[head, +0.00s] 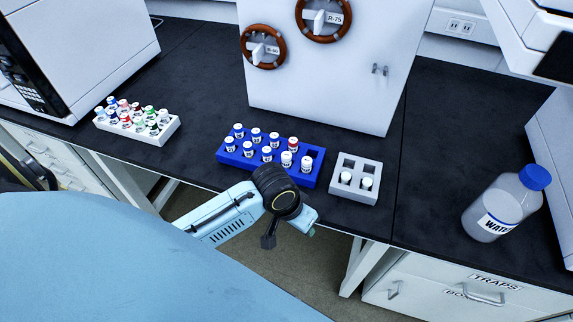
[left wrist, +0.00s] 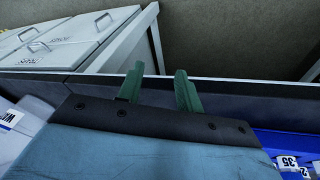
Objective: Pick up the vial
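Several small capped vials stand upright in a blue rack (head: 228,158) on the black bench; one near its right end has a red cap (head: 293,144). Two white-capped vials, a left one (head: 346,178) and a right one (head: 367,183), stand in a small grey rack (head: 362,197). Which vial is meant cannot be told. My left gripper (head: 311,232) is in front of the bench edge, near the racks but apart from them. In the left wrist view its green fingers (left wrist: 160,85) are spread with nothing between them. My right gripper is not in view.
A white rack (head: 168,132) of mixed-colour vials stands at the left. A water bottle (head: 497,205) with a blue cap stands at the right. A white cabinet (head: 325,75) stands behind the racks. Drawers (head: 470,283) are under the bench. The bench between grey rack and bottle is clear.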

